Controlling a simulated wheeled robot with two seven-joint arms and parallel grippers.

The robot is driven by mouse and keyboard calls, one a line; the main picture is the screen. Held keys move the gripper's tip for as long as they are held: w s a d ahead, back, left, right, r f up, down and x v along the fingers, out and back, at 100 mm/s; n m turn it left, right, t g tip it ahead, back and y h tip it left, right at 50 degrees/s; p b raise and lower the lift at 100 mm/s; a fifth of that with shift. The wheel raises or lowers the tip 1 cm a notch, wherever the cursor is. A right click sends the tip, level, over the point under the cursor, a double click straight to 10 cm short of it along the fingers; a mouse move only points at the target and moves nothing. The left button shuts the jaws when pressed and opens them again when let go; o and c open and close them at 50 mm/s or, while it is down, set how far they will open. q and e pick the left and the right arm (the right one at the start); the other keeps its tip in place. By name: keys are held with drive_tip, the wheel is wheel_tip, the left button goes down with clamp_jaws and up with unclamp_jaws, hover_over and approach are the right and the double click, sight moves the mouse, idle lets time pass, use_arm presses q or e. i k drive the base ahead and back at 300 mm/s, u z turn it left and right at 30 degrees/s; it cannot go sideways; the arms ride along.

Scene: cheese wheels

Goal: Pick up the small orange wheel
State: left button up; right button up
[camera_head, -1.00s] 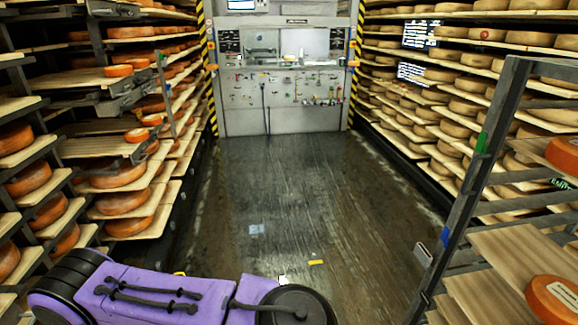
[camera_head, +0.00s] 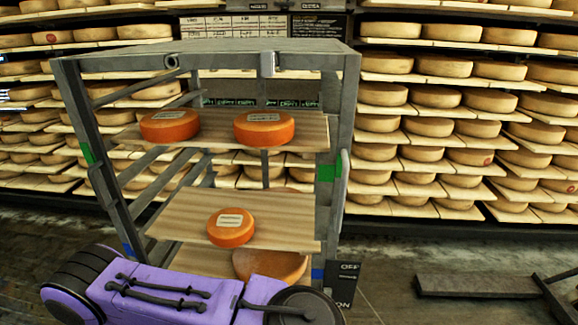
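The small orange wheel (camera_head: 231,233) lies flat on the middle wooden board of a grey rack, with a pale label on top. It looks smaller than the two orange wheels on the board above, the left one (camera_head: 169,126) and the right one (camera_head: 264,129). A larger orange wheel (camera_head: 268,264) sits on the board below, partly hidden by the middle board and my purple arm. Neither gripper is in view; only a purple and black part of my arm crosses the bottom left.
The grey rack (camera_head: 341,130) has upright posts and a top panel around the boards. Long shelves (camera_head: 440,130) full of yellow cheese wheels stand behind it. A dark sign (camera_head: 343,285) stands at the rack's lower right. A low dark frame (camera_head: 480,284) lies on the floor at right.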

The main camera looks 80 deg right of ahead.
sight(230, 226)
drive_tip(key=z, duration=2.25)
drive_tip(key=k, duration=1)
drive_tip(key=u, duration=1.3)
drive_tip(key=i, duration=1.45)
drive_tip(key=z, duration=0.75)
